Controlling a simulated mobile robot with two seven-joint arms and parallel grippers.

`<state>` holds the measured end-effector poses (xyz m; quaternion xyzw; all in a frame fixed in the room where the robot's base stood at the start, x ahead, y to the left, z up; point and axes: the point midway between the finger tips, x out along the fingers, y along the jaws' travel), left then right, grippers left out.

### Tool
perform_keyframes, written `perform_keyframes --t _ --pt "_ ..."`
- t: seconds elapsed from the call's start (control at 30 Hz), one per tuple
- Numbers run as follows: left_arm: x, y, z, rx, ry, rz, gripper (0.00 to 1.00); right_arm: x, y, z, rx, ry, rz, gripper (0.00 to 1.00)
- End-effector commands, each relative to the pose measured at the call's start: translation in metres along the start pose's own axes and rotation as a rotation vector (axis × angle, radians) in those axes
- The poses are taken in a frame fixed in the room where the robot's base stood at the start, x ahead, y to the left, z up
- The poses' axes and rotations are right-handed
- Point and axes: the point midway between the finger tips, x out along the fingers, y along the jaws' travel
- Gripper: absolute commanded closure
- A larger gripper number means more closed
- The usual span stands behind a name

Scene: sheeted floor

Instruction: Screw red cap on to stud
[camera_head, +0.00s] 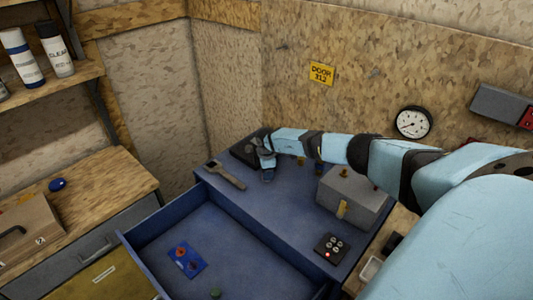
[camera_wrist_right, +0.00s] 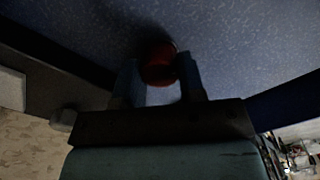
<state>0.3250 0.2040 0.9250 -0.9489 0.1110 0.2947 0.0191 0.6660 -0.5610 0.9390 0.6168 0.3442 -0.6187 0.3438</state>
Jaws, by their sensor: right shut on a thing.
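My right gripper (camera_head: 268,172) is at the back left of the blue cabinet top, with its arm reaching in from the right. In the right wrist view, its two fingers are closed on a round red cap (camera_wrist_right: 158,66), close to the blue speckled surface. I cannot tell whether the cap touches that surface or a stud. The cap is hidden behind the gripper in the head view, and I cannot make out the stud. My left gripper is not in view.
A wrench-like tool (camera_head: 226,175) lies left of the gripper. A grey box (camera_head: 352,200) with brass-coloured fittings stands to the right, and a small button box (camera_head: 331,248) at the front. An open blue drawer (camera_head: 225,225) holds a blue plate (camera_head: 187,261) with red pieces.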

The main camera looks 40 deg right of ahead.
Motion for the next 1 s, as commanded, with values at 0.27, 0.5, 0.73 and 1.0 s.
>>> perform_keyframes --t 0.27,0.5,0.73,1.0 --pt "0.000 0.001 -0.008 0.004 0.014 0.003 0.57 0.000 0.000 0.000 0.015 0.000 -0.001 0.59" --pt "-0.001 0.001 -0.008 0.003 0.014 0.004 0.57 0.000 0.000 0.000 0.014 0.000 -0.001 0.34" --pt "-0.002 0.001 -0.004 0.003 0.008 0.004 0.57 0.000 0.000 0.000 0.013 0.000 -0.001 0.42" --pt "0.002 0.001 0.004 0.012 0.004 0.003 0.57 0.002 0.000 0.000 -0.110 0.000 0.000 0.42"
